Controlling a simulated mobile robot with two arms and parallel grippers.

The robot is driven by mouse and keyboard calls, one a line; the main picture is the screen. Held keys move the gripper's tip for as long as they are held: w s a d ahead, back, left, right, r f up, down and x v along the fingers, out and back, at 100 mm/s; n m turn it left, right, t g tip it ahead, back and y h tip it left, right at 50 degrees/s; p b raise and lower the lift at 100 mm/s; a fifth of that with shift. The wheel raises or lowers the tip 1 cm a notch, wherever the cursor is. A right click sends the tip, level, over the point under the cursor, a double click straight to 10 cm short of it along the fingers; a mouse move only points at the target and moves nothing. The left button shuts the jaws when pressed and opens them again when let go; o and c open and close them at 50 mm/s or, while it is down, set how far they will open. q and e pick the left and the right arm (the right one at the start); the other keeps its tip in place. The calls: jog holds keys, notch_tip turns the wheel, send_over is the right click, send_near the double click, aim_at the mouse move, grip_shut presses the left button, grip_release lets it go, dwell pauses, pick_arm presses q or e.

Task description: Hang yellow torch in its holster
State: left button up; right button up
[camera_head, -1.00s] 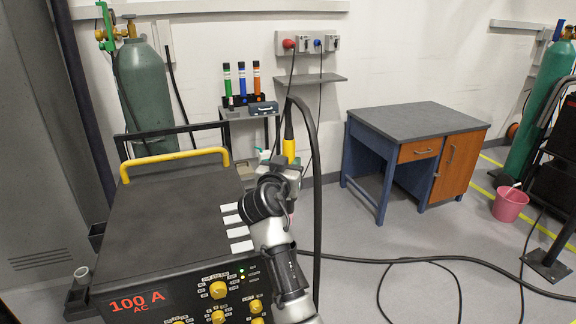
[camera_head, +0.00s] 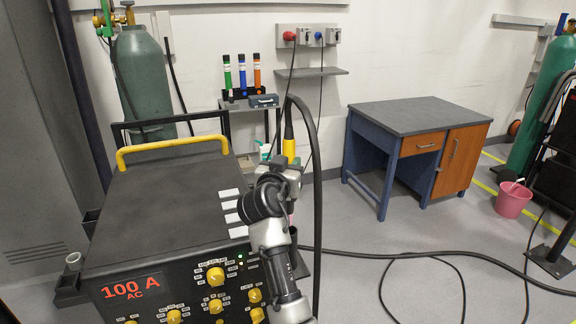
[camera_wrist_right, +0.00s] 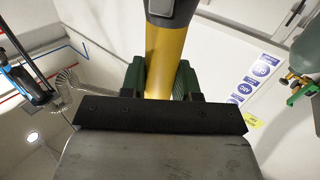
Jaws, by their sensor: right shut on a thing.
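The yellow torch (camera_head: 289,148) stands roughly upright at the far right corner of the welding machine, with a thick black cable arching from its top. My right gripper (camera_head: 284,167) is shut on it. In the right wrist view the torch's yellow body (camera_wrist_right: 166,60) sits between green finger pads, with a dark upper part above. Its lower end is hidden. My left gripper is not in view.
The welding machine (camera_head: 165,215) has a yellow handle (camera_head: 172,149) and front knobs. Behind it are a green gas cylinder (camera_head: 145,80) and a small shelf with coloured tubes (camera_head: 243,76). A desk (camera_head: 415,125) stands right; cables (camera_head: 430,255) lie on the floor between.

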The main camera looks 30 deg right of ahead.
aim_at(288, 204)
jog(key=shift+f+b, duration=2.8)
jog(key=shift+f, duration=0.3)
jog(key=shift+f+b, duration=2.05)
jog(key=shift+b, duration=0.2)
jog(key=o, duration=1)
jog(key=shift+f, duration=0.1)
jog(key=shift+s, duration=0.1)
